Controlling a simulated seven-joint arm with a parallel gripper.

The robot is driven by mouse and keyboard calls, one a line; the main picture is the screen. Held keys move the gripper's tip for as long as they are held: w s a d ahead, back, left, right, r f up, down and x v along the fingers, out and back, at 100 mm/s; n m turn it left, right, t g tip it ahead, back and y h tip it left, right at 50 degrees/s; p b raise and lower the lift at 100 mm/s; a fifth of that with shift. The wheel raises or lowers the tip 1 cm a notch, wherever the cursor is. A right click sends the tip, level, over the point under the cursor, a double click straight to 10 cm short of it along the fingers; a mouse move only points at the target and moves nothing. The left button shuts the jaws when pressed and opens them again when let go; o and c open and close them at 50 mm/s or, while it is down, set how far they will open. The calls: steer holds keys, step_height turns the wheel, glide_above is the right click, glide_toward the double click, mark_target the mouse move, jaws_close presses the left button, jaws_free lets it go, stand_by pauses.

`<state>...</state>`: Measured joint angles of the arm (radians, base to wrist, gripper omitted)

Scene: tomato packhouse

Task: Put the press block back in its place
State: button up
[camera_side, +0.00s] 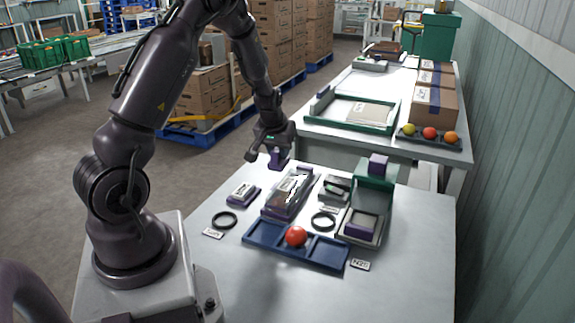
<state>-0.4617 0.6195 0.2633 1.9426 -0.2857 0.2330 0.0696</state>
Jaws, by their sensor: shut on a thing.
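My gripper (275,151) is shut on a small purple block (278,161), seemingly the press block, above the far end of a long purple-edged holder (287,193). I cannot tell whether the block's lower end touches the holder. At the right stands a green and grey stand (375,182) with another purple block (378,165) on its top and a purple-framed square piece (361,224) at its front. The block's place cannot be told for certain.
A blue tray (265,237) holds a red tomato (296,237) at the front. Black rings (225,220) (323,222), a small purple-based piece (243,192) and a dark device (335,188) stand around the holder. The right front of the table (418,255) is clear.

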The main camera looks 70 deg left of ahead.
steer(key=s+a+f+n, duration=0.2)
steer(key=a+n, duration=0.1)
steer(key=a, duration=0.9)
steer(key=shift+g+y, duration=0.4)
steer(key=shift+w+d+f, duration=0.1)
steer(key=shift+d+f, duration=0.05)
steer(key=shift+f, duration=1.75)
steer(key=shift+w+d+f, duration=0.1)
steer(key=shift+f, duration=1.8)
steer(key=shift+f, duration=0.4)
steer(key=o, duration=0.9)
steer(key=c, duration=0.3)
steer(key=shift+c, duration=0.2)
